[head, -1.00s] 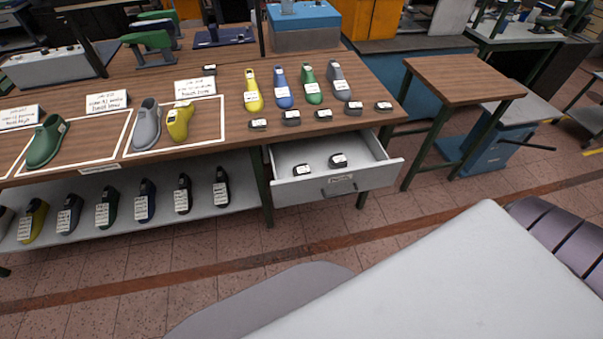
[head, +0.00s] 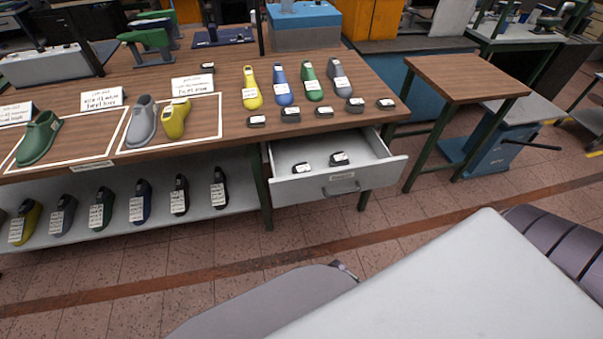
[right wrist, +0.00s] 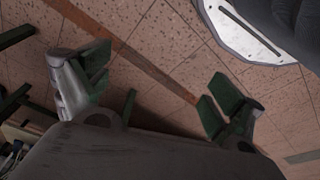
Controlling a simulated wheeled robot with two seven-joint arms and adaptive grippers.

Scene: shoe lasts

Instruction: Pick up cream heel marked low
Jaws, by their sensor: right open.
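Several small dark heel pieces with white labels, one of them here (head: 324,111), stand in a row along the table's front right edge. Two more dark labelled pieces, one here (head: 339,158), lie in the open drawer (head: 340,186). Another small piece (head: 207,68) lies farther back. I cannot pick out a cream heel, and the labels are too small to read. My right gripper (right wrist: 160,85) is open and empty above the tiled floor in the right wrist view, its green-padded fingers wide apart. My left gripper is not in view.
Yellow, blue, green and grey lasts (head: 312,82) stand behind the heel row. Outlined areas on the left of the table (head: 235,135) hold other lasts and signs. Labelled lasts line the lower shelf (head: 160,228). A side table (head: 465,78) stands right; floor before the drawer is clear.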

